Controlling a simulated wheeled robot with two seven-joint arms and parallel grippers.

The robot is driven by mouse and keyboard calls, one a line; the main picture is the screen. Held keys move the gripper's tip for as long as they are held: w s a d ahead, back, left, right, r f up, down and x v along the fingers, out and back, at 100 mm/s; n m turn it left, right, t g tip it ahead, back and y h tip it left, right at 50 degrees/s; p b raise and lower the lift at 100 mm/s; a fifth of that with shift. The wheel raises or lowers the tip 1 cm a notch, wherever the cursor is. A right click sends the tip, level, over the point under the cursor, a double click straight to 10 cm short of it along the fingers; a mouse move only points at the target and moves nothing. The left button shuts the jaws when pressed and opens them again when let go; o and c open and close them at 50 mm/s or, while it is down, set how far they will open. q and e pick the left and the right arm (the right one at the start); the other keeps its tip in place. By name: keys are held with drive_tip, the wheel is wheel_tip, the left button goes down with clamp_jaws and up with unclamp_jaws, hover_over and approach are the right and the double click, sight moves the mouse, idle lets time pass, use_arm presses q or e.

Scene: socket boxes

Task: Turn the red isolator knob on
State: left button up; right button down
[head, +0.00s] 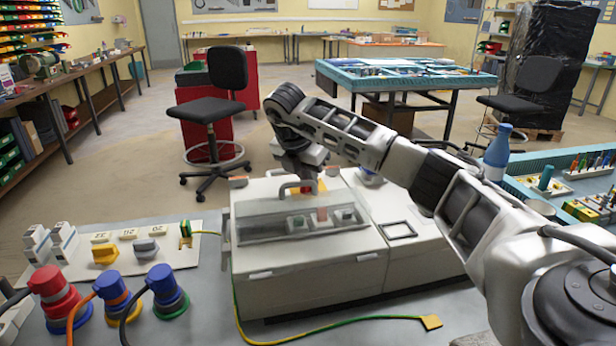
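A pale grey socket box (300,275) stands on the bench with a clear lid (260,228) on its sloping front and a grey handle (297,184) at the top. A small red and yellow patch (309,187) shows behind the handle, likely the isolator knob on its plate; most of it is hidden, and its turn position cannot be read. My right arm reaches in from the right. My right gripper (302,172) points down right at this patch; its fingers are mostly hidden, so contact and opening cannot be told. My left gripper is out of view.
Red (56,293) and blue (167,291) plugs with cables stand at the front left. A green-yellow wire (330,322) lies along the bench front. A blue bottle (497,153) and a teal-edged tray (548,188) are at the right.

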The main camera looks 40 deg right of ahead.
drive_tip(key=c, duration=1.5)
unclamp_jaws()
drive_tip(key=shift+o, duration=0.2)
use_arm(q)
drive_tip(key=p, duration=0.1)
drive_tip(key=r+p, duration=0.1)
drive_tip(key=p, duration=0.1)
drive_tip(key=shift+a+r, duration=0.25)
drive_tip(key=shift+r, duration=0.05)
use_arm(e)
drive_tip(key=v, duration=1.6)
drive_tip(key=shift+f, duration=0.1)
